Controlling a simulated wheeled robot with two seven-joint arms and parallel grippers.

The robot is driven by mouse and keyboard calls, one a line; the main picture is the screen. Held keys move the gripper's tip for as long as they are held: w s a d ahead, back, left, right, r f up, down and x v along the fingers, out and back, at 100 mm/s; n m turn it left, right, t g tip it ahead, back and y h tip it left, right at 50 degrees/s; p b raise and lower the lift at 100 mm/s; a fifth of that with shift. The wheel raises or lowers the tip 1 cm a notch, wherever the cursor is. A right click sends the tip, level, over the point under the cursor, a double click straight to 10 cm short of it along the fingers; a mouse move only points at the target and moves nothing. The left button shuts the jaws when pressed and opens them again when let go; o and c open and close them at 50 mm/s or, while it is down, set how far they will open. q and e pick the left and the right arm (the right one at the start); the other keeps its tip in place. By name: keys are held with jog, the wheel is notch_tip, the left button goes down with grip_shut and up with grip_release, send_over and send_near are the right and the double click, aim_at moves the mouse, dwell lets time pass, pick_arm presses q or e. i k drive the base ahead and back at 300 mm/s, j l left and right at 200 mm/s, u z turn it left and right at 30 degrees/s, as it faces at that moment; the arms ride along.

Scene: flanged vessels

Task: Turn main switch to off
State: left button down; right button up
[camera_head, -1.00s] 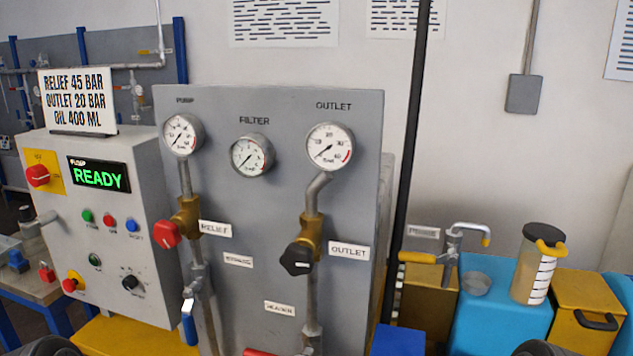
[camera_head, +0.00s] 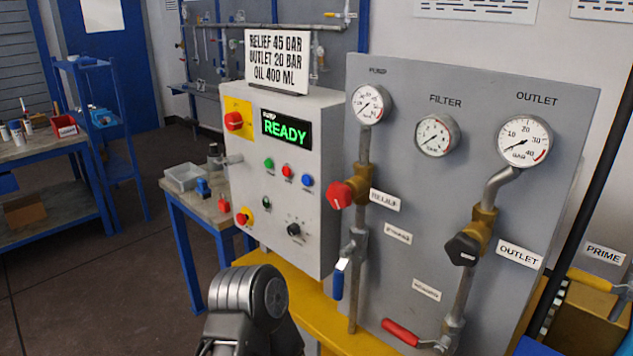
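The main switch is most likely the red rotary knob (camera_head: 234,121) on a yellow plate at the upper left of the grey control box (camera_head: 325,150). The box's display (camera_head: 287,130) reads READY in green. A second red knob (camera_head: 243,217) on yellow sits at the box's lower left. Part of one of my arms, dark and grey, shows at the bottom centre, below the box and apart from the knob. Neither gripper's fingers are in view.
Grey panel (camera_head: 400,220) to the right carries gauges, a red relief knob (camera_head: 340,194), a black outlet knob (camera_head: 462,249) and a red-handled lever (camera_head: 401,332). A small bench (camera_head: 205,208) stands left of the box. Open floor (camera_head: 90,275) lies at the left.

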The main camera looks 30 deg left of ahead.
aim_at(233, 121)
jog(key=u, duration=1.4)
